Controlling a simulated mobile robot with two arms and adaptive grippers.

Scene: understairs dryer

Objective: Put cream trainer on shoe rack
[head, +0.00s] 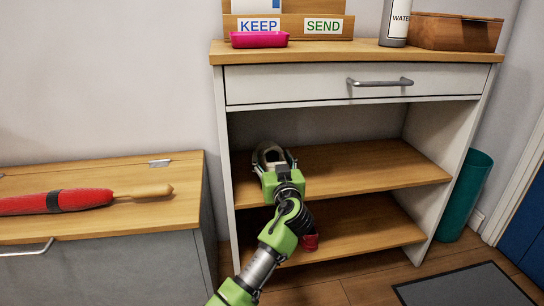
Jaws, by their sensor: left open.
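The shoe rack (385,166) is the white cabinet with two open wooden shelves under a drawer. A pale thing with a dark opening, which looks like the cream trainer (268,151), is at the left of the upper shelf, mostly hidden behind my left gripper. My left gripper (272,162) reaches in over that shelf and is open, its fingers close around or beside the pale thing. I cannot tell whether they touch it, or whether the trainer rests fully on the shelf. My right gripper is not in view.
A dark and red item (311,243) sits on the lower shelf, partly behind my arm. A red umbrella (65,201) lies on the low cabinet at left. A pink tray (259,40) and brown box (455,32) stand on top. A teal bin (467,195) stands at right.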

